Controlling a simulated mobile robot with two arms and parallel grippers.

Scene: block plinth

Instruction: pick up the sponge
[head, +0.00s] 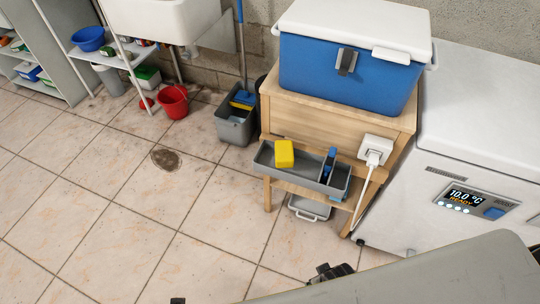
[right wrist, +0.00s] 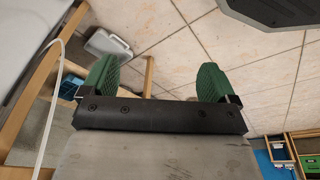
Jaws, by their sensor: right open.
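The yellow sponge (head: 285,153) lies in the left part of a long grey tray (head: 311,181), which is at the front of a wooden stand. I cannot make out the sponge in the right wrist view. My right gripper (right wrist: 155,82) shows in the right wrist view with its two green fingers spread wide and nothing held between them. It is above the floor near the wooden stand. Dark parts at the bottom edge of the head view may belong to it. My left gripper is not in view.
The wooden stand (head: 286,110) carries a blue cooler (head: 345,75). A blue item (head: 328,165) is in the tray's right part. A white plug and cord (head: 363,190) hang beside it. A white freezer (head: 430,200) stands right. A grey bucket (head: 235,127) stands left; the tiled floor ahead is mostly clear.

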